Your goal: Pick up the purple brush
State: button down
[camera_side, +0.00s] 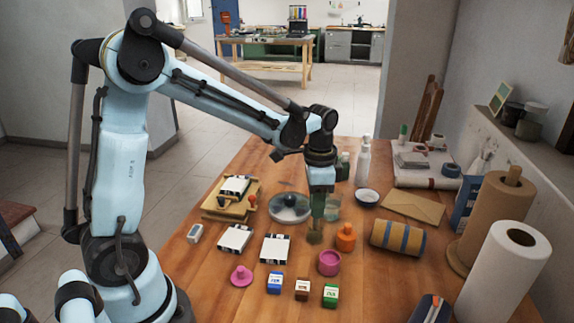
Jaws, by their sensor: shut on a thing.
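My gripper (316,228) points down over the middle of the table. It is shut on a small olive-brown thing (315,238), low near the tabletop; the fingers hide much of it, and I cannot tell what it is or whether it touches the table. A pink-purple thing with a round base and a knob (241,275) stands at the front left, apart from my gripper. I cannot tell if it is the purple brush. A magenta pot-like thing (329,263) stands just in front and to the right of my gripper.
An orange bottle (346,238) stands close right of my gripper, with a glass jar (334,204) behind. A grey round dish (289,209) lies behind left. Small boxes (302,288) stand in front. A striped roll (397,238) and paper rolls (505,270) are right.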

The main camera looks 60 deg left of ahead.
jog(key=r, duration=0.2)
jog(key=shift+s+d+r, duration=0.15)
jog(key=shift+d+r, duration=0.15)
jog(key=shift+d, duration=0.05)
jog(key=s+d+r, duration=0.4)
jog(key=d+r, duration=0.2)
jog(key=d, duration=0.4)
jog(key=shift+s+r, duration=0.25)
jog(key=shift+s, duration=0.05)
jog(key=shift+w+a+f, duration=0.3)
jog(key=shift+f, duration=1.1)
jog(key=shift+w+a+f, duration=0.25)
jog(key=shift+w+f, duration=0.05)
jog(key=shift+f, duration=1.05)
jog(key=shift+w+a+f, duration=0.3)
jog(key=shift+f, duration=1.1)
jog(key=shift+f, duration=0.55)
notch_tip(320, 180, up, 7)
